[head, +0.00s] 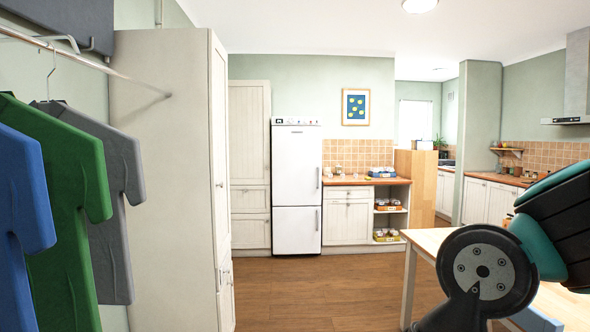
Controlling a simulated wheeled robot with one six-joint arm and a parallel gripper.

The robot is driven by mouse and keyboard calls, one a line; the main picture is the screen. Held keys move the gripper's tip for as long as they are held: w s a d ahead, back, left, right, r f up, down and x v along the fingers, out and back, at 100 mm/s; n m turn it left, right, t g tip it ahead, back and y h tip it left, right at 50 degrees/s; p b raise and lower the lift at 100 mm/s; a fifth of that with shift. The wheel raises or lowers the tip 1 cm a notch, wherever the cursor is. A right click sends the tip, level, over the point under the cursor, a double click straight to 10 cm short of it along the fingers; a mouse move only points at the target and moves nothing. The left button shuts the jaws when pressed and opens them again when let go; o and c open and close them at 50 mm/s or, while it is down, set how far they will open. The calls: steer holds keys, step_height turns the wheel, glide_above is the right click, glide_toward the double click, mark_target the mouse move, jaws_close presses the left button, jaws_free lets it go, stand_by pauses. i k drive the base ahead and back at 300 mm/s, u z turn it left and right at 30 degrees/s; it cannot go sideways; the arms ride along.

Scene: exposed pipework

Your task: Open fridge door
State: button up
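A white fridge (297,187) stands against the far wall, a little left of the kitchen counter. It has a taller upper door (296,164) and a lower door (295,231), and both look shut. An upright handle (318,178) is on the right edge of the upper door, and another handle (317,220) is on the lower one. My arm fills the lower right of the head view, far in front of the fridge. My gripper is not in view.
A tall white cabinet (165,180) and hanging shirts (62,205) are on the near left. A wooden table (432,240) stands at the right, partly hidden by my arm. The wooden floor (320,285) between me and the fridge is clear. A counter (347,213) adjoins the fridge's right side.

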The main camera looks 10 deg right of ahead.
mark_target(297, 150)
steer(key=z, duration=0.1)
steer(key=i, duration=2.9)
steer(key=z, duration=0.25)
steer(key=i, duration=4.65)
